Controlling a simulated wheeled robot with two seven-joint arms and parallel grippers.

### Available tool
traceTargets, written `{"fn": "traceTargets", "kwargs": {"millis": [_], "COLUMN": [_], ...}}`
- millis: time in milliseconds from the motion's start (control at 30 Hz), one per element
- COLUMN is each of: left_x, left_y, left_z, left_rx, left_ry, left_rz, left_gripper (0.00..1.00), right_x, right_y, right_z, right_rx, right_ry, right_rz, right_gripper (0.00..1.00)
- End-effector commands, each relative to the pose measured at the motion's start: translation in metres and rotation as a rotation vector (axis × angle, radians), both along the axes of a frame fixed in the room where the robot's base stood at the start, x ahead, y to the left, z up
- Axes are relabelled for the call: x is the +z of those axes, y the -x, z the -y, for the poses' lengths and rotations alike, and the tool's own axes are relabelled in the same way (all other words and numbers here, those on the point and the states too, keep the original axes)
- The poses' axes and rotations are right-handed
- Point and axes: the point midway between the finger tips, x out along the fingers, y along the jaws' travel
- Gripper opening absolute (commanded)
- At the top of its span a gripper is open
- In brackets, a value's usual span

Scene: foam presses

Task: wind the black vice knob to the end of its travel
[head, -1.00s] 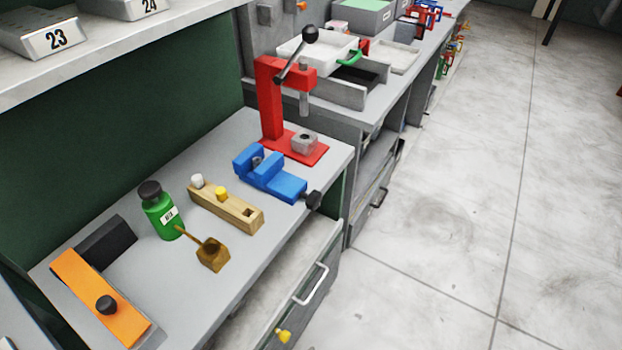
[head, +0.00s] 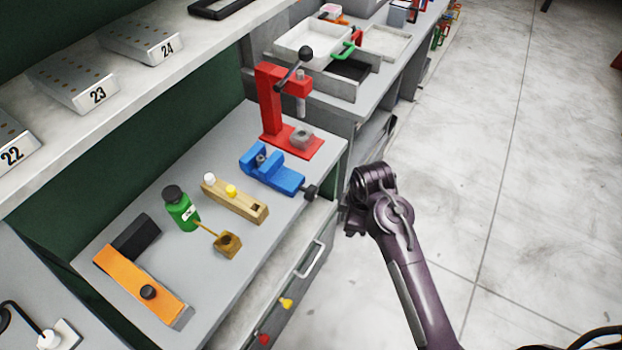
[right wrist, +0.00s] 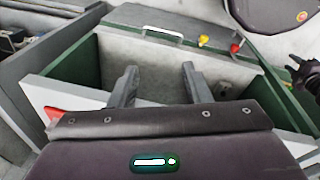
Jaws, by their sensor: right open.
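The blue vice (head: 270,171) lies on the grey bench in front of the red press. Its black knob (head: 310,192) sticks out past the bench's front edge in the head view. My right gripper (head: 349,215) is just right of the knob and apart from it, seen from behind. In the right wrist view its two fingers (right wrist: 158,84) are spread with nothing between them. The vice and knob cannot be made out there; my gripper body covers the lower part. A dark gripper-like part at that view's right edge looks like my left gripper (right wrist: 297,72), too small to read.
The red lever press (head: 272,100) stands behind the vice. A wooden block (head: 236,202), green bottle (head: 181,208), brass pot (head: 227,244) and orange press (head: 135,283) stand to the left. Floor to the right is clear.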

Motion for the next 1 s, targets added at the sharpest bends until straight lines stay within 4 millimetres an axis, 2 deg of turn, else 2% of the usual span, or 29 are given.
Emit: {"fn": "traceTargets", "kwargs": {"millis": [33, 200, 300, 433, 567, 667, 1000], "left_x": [0.003, 0.004, 0.004, 0.003, 0.004, 0.006, 0.017], "left_y": [0.0, 0.001, 0.001, 0.0, 0.0, 0.0, 0.0], "left_z": [0.0, 0.001, 0.001, 0.001, 0.001, 0.001, 0.001], "left_rx": [0.0, 0.0, 0.0, 0.0, 0.0, 0.0, 0.0], "left_ry": [0.0, 0.001, 0.001, 0.001, 0.001, 0.001, 0.001], "left_rz": [0.0, -0.001, 0.0, 0.0, 0.0, 0.0, 0.0], "left_gripper": [0.36, 0.36, 0.36, 0.36, 0.36, 0.36, 0.36], "right_x": [0.008, 0.023, 0.034, 0.046, 0.052, 0.048, -0.003], "right_y": [-0.02, -0.076, -0.099, -0.118, -0.126, -0.127, -0.126], "right_z": [-0.011, -0.048, -0.066, -0.081, -0.087, -0.088, -0.088], "right_rx": [0.127, 0.629, 0.89, 1.13, 1.248, 1.273, 1.272], "right_ry": [0.014, 0.072, 0.101, 0.127, 0.139, 0.14, 0.138], "right_rz": [-0.005, -0.039, -0.058, -0.078, -0.092, -0.095, -0.096], "right_gripper": [0.44, 0.44, 0.44, 0.44, 0.44, 0.44, 0.44]}}
